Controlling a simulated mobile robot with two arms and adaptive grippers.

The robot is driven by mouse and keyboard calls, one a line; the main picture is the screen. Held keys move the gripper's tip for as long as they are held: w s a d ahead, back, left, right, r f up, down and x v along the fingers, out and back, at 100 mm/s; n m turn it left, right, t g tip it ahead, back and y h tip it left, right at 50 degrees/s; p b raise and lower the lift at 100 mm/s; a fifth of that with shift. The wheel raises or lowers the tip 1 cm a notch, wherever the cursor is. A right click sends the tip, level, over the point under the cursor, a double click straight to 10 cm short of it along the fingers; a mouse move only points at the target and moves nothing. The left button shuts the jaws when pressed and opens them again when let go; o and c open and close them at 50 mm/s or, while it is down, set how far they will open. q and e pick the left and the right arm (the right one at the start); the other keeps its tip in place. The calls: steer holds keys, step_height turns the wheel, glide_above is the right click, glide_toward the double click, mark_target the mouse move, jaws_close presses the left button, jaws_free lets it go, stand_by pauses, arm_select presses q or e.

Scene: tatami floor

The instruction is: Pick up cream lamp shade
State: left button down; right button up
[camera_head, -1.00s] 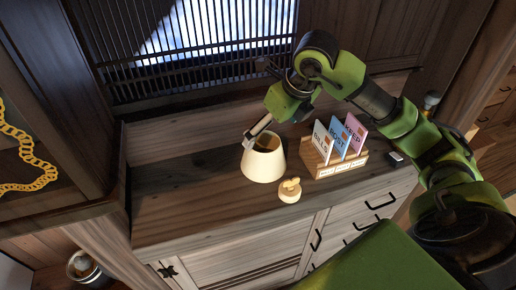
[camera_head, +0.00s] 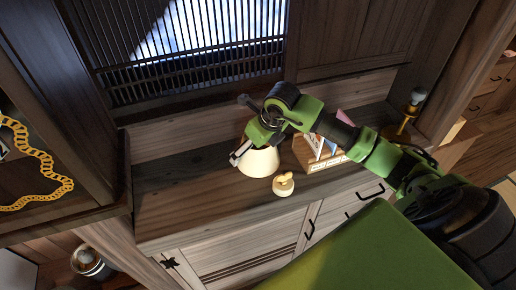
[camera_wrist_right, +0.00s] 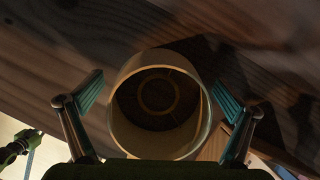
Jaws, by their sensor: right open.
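The cream lamp shade (camera_head: 259,164) stands upright on the dark wooden cabinet top, wide end down. In the right wrist view the shade (camera_wrist_right: 117,117) is seen from above into its open top, with a ring inside. My right gripper (camera_head: 246,151) is over the shade, partly hiding its top. In the wrist view the fingers of this gripper (camera_wrist_right: 160,98) are open, one on either side of the shade, with small gaps visible. Whether a finger touches the shade cannot be told. My left gripper is not in view.
A small cream round object (camera_head: 283,187) sits close in front of the shade. A wooden card holder (camera_head: 318,162) with upright cards stands just right, partly behind my arm. A slatted window (camera_head: 190,85) is behind. The cabinet top (camera_head: 175,200) is clear on the left.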

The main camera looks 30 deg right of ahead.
steer(key=shift+c, duration=0.4)
steer(key=shift+s, duration=0.1)
steer(key=c, duration=1)
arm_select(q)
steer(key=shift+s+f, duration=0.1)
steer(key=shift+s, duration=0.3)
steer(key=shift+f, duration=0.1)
arm_select(e)
steer(key=shift+r, duration=0.15)
steer(key=shift+r+b, duration=0.55)
steer(key=shift+b, duration=0.2)
steer(key=shift+r+b, duration=0.5)
steer(key=shift+r, duration=0.15)
arm_select(q)
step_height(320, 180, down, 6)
steer(key=b, duration=0.4)
arm_select(e)
steer(key=s+a+r, duration=0.2)
steer(key=s+r, duration=0.9)
steer(key=s, duration=0.3)
arm_select(q)
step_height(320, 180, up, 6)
steer(key=p, duration=0.6)
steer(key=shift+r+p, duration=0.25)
steer(key=shift+p, duration=0.1)
arm_select(e)
steer(key=shift+w+a+r, duration=0.1)
steer(key=shift+r, duration=2.05)
steer(key=shift+w+a+r, duration=0.1)
steer(key=shift+r, duration=2.05)
